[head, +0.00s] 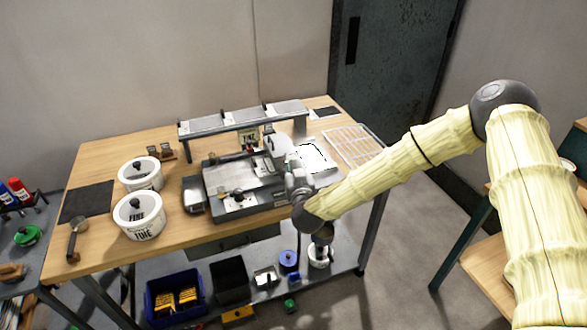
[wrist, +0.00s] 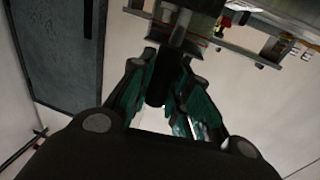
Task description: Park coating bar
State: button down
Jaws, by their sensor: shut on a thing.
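A grey coating machine (head: 215,178) with a flat bed stands on the wooden table. My gripper (head: 283,150) is at its right end, partly hidden by my own wrist in the head view. In the wrist view my gripper (wrist: 172,100) has teal-lined fingers closed around a dark cylindrical handle (wrist: 157,88). A metal rod (wrist: 180,26) shows just beyond the handle. I cannot tell whether the handle belongs to the coating bar. No separate coating bar is clearly visible.
A raised grey shelf (head: 240,118) stands behind the machine. Two white lidded tubs (head: 140,218) and a dark mat (head: 86,203) are at the left. A wire rack (head: 355,146) lies at the right. Bins, including a blue one (head: 173,300), sit below.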

jog(key=w+d+b, duration=0.3)
jog(key=w+d, duration=0.1)
jog(key=d, duration=0.7)
jog(key=shift+w+d, duration=0.2)
jog(key=shift+w, duration=0.05)
jog(key=shift+r, duration=0.1)
jog(key=c, duration=1.3)
grip_release()
jog(key=shift+d, duration=0.25)
jog(key=s, duration=0.4)
jog(key=s+d, duration=0.1)
jog(key=s, duration=0.6)
jog(key=shift+s+d, duration=0.4)
